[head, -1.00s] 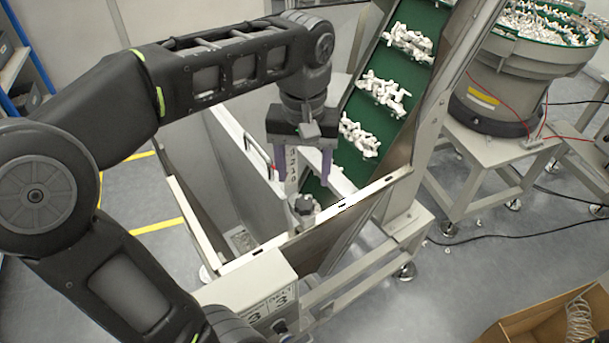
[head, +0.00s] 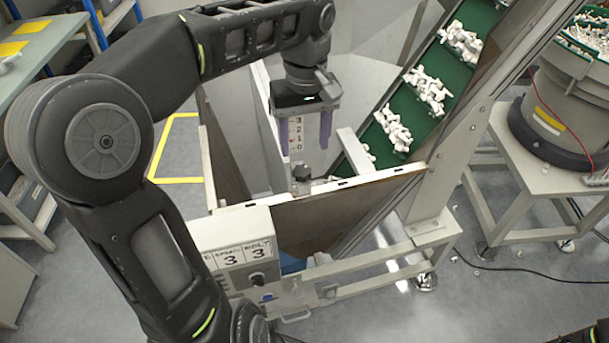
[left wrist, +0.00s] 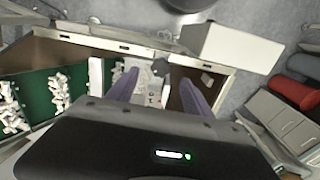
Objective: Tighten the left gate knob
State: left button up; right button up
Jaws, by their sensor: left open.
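The left gate knob is a small dark knob (head: 301,173) at the foot of an upright scale plate (head: 296,136) marked 3, 2, 1, 0, just inside the hopper's front wall. My left gripper (head: 304,143) is open and points down, its two purple fingers above the knob and apart from it. In the left wrist view a dark knob (left wrist: 160,68) shows between and beyond the fingertips of my left gripper (left wrist: 158,80). Nothing is held between the fingers.
The hopper's front wall (head: 340,208) stands close below the gripper. A green cleated conveyor (head: 415,75) with white parts rises at the right. A control box (head: 235,235) sits at the front left corner. A bowl feeder (head: 555,110) stands far right.

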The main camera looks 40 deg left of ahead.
aim_at(302, 171)
pick_arm(q)
jog(key=shift+r+n, duration=0.15)
jog(key=shift+n, duration=0.15)
jog(key=shift+s+a, duration=0.1)
jog(key=shift+a, duration=0.3)
jog(key=shift+d, duration=0.25)
jog(key=shift+f+p, duration=0.45)
jog(key=shift+f, duration=3.55)
jog(key=shift+c, duration=0.2)
jog(key=shift+a, duration=0.1)
grip_shut()
